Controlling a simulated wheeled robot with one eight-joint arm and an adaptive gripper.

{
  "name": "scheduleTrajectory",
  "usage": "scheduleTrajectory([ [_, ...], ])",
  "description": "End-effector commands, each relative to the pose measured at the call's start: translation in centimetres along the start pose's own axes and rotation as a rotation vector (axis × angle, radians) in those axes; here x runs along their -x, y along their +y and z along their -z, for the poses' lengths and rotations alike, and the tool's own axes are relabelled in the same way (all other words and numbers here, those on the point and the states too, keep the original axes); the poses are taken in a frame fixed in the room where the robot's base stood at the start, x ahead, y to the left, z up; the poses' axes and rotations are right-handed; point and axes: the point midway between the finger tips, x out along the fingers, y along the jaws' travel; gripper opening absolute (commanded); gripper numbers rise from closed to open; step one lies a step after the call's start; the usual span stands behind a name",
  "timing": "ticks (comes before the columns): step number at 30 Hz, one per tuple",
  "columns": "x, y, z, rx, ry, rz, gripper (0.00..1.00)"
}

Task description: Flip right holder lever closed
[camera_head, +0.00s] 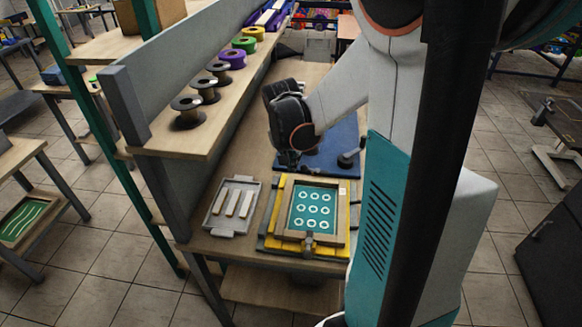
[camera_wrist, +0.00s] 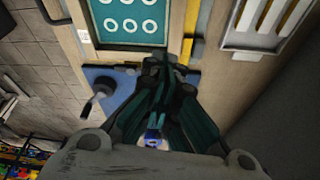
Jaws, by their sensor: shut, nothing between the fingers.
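A wooden screen frame (camera_head: 282,219) with a teal panel (camera_head: 312,209) of white rings lies on a yellow board (camera_head: 262,240) on the bench. A small holder clamp (camera_head: 309,241) sits at its near edge. My gripper (camera_head: 288,164) is shut and empty, pointing down just beyond the frame's far edge. In the wrist view my gripper (camera_wrist: 165,62) points at that edge, and its fingers cover part of it. I cannot make out the right holder lever or its position. A black knobbed handle (camera_head: 348,158) stands on a blue plate (camera_head: 330,160) beside my gripper; it also shows in the wrist view (camera_wrist: 100,92).
A grey tray (camera_head: 215,226) with several pale bars lies left of the frame. Several spools (camera_head: 187,111) stand on a shelf above the bench's left side. My arm hides the bench's right side. Bare wood (camera_head: 245,165) shows behind the tray.

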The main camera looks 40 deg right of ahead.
Motion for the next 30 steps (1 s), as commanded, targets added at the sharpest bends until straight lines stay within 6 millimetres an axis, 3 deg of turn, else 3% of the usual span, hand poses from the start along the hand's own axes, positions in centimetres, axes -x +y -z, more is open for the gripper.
scheduleTrajectory([
  [10,-1.0,-0.1,0.0,0.001,0.0,0.0,0.0],
  [25,-10.3,-0.1,-0.1,0.0,0.001,0.001,0.0],
  [30,-11.3,0.0,2.1,0.0,0.001,0.0,0.0],
])
